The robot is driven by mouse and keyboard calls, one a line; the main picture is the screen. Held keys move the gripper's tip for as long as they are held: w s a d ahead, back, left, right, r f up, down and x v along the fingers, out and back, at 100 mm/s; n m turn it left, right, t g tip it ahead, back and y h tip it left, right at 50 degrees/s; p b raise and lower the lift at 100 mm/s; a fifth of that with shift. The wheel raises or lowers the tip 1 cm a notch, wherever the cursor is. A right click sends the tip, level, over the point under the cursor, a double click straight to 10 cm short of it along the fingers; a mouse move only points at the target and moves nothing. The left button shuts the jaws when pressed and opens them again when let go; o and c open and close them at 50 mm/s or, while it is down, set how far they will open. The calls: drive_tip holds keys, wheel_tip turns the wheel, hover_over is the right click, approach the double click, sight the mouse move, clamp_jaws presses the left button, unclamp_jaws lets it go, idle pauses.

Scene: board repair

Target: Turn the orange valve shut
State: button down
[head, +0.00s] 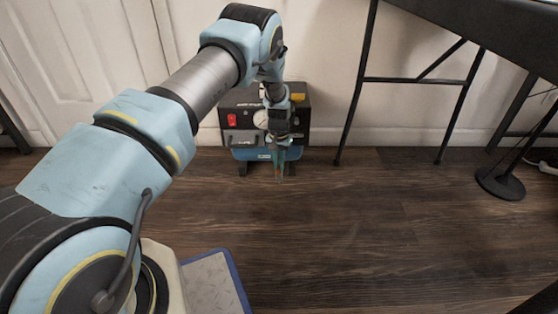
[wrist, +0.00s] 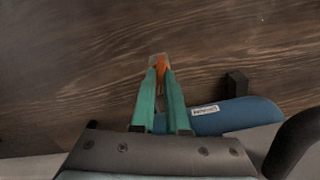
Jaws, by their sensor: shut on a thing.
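The orange valve (wrist: 161,66) shows in the wrist view as a small orange piece between the tips of my gripper (wrist: 160,74). A pale grey part shows around its end, over the floor. The green fingers are shut on the orange piece. In the head view, my gripper (head: 280,175) points down in front of the black and blue machine (head: 243,138), low near the floor. The valve is too small there to make out clearly. How far the valve is turned cannot be told.
The machine has a red switch (head: 232,120), a round gauge (head: 261,118) and a yellow-orange part (head: 297,97). Its blue body (wrist: 235,117) and a black foot (wrist: 237,82) lie beside my fingers in the wrist view. A black-legged table (head: 490,35) stands right.

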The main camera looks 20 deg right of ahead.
drive_tip(key=m+p, duration=0.1)
drive_tip(key=m, duration=0.2)
drive_tip(key=shift+r+m+p, duration=0.1)
drive_tip(key=shift+m+p, duration=0.2)
drive_tip(key=shift+p, duration=0.05)
drive_tip(key=m+p, duration=0.1)
drive_tip(key=m, duration=0.2)
drive_tip(key=shift+m, duration=0.3)
drive_tip(key=m+p, duration=0.1)
drive_tip(key=m, duration=0.5)
drive_tip(key=shift+m, duration=0.3)
drive_tip(key=c, duration=0.9)
unclamp_jaws()
wheel_tip(320, 180, up, 11)
drive_tip(key=p, duration=0.3)
drive_tip(key=shift+f+p, duration=0.2)
drive_tip(key=shift+p, duration=0.15)
